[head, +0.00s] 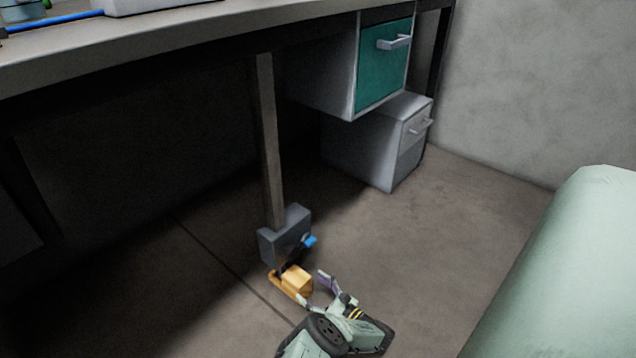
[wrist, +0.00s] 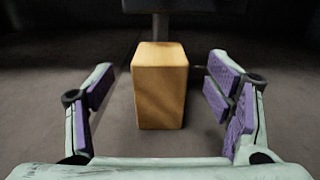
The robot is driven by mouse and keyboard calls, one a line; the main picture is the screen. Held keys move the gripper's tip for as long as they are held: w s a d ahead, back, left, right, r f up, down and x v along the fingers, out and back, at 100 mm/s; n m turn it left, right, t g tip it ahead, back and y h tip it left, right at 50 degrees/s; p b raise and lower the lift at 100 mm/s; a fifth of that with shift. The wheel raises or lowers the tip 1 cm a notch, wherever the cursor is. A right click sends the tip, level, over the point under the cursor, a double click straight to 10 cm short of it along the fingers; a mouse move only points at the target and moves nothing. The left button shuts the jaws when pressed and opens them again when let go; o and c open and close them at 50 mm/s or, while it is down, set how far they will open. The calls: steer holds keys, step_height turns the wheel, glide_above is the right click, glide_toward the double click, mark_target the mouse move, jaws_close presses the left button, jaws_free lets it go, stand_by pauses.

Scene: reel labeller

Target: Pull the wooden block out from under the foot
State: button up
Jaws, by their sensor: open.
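The wooden block (head: 297,279) is a light brown block on the floor at the base of the table leg. In the wrist view the block (wrist: 160,86) stands between my open fingers, with a gap on each side. My gripper (head: 313,289) is open, low near the floor, its fingers toward the block. The purple finger pads show in the wrist view (wrist: 165,100). The foot (head: 285,238) is a grey box-like piece at the bottom of the leg, just behind the block. I cannot tell how far the block reaches under it.
The table leg (head: 268,140) rises to the workbench (head: 150,40). A small blue part (head: 310,241) sticks out of the foot's right side. A drawer unit with a teal front (head: 383,65) hangs above a grey cabinet (head: 365,150).

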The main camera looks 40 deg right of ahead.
mark_target(288, 270)
steer(key=w, duration=0.3)
steer(key=w+b, duration=0.1)
steer(key=w, duration=0.1)
steer(key=w+b, duration=0.1)
steer(key=w, duration=0.2)
steer(key=shift+w+a, duration=0.35)
steer(key=c, duration=1.4)
